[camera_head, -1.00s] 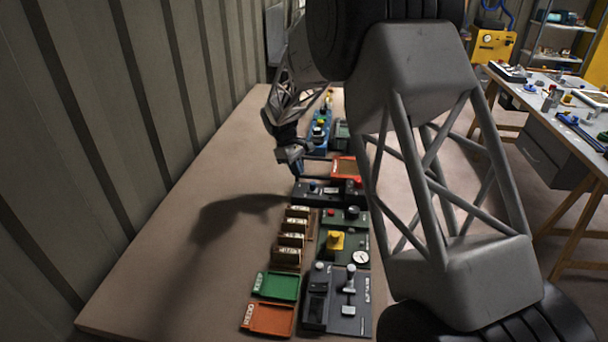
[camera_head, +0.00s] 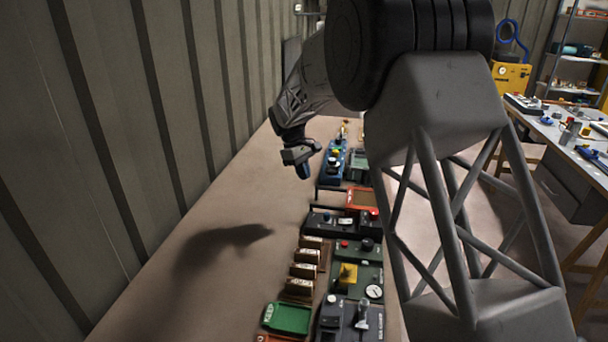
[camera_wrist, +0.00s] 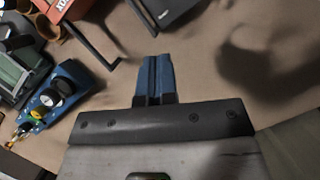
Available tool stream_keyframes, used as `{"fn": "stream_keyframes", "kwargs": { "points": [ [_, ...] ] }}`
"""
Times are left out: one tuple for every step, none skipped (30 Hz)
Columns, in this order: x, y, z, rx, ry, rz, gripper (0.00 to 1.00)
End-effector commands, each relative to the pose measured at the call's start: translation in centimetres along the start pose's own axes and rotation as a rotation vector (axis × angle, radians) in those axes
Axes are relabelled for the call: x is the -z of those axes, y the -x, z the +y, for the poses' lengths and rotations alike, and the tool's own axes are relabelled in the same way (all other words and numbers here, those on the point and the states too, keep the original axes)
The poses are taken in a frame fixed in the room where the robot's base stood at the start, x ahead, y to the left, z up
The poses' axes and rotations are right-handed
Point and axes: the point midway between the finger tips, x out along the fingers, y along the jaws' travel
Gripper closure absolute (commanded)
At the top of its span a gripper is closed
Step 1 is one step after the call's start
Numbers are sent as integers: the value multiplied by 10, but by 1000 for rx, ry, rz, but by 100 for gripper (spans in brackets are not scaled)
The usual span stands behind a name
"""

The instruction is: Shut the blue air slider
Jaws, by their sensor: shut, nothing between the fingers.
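A small blue knob (camera_head: 326,216) sits toward the left end of a black panel (camera_head: 338,228) in the head view; it looks like the air slider, but its exact position along its track is too small to tell. My gripper (camera_head: 304,172) has blue fingers pressed together with nothing between them. It hangs over bare board, left of and beyond the black panel, apart from it. In the wrist view my gripper (camera_wrist: 158,60) points at bare board. A dark panel's corner (camera_wrist: 170,12) shows beyond the fingertips; the blue knob is not visible there.
A blue box with knobs (camera_wrist: 68,93) and an orange-red unit (camera_wrist: 65,8) with a black bar stand left in the wrist view. A green panel (camera_head: 342,256) and several upright brown blocks (camera_head: 300,286) lie nearer. The brown board (camera_head: 215,285) is clear at left.

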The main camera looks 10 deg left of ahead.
Motion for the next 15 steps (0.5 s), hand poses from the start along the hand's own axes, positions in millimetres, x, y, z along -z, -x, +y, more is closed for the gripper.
{"fn": "stream_keyframes", "kwargs": {
  "points": [
    [0, 0, 0, 0, 0, 0, 100],
    [0, 0, 0, -1, 1, 0, 100],
    [0, 0, -1, -3, 6, 0, 100],
    [0, 0, -2, -6, 14, 1, 100],
    [0, 1, -4, -10, 25, 2, 100],
    [1, 1, -8, -19, 48, 2, 100],
    [1, 1, -11, -27, 68, 2, 100],
    [2, 1, -15, -35, 94, 2, 100],
    [2, 0, -20, -49, 130, 1, 100],
    [2, 1, -23, -60, 157, 2, 100],
    [2, 1, -27, -70, 184, 2, 100],
    [2, 1, -31, -82, 219, 1, 100],
    [2, 1, -34, -91, 241, 0, 100],
    [3, 1, -36, -99, 260, 0, 100],
    [3, 1, -38, -105, 278, 0, 100]
  ]
}}
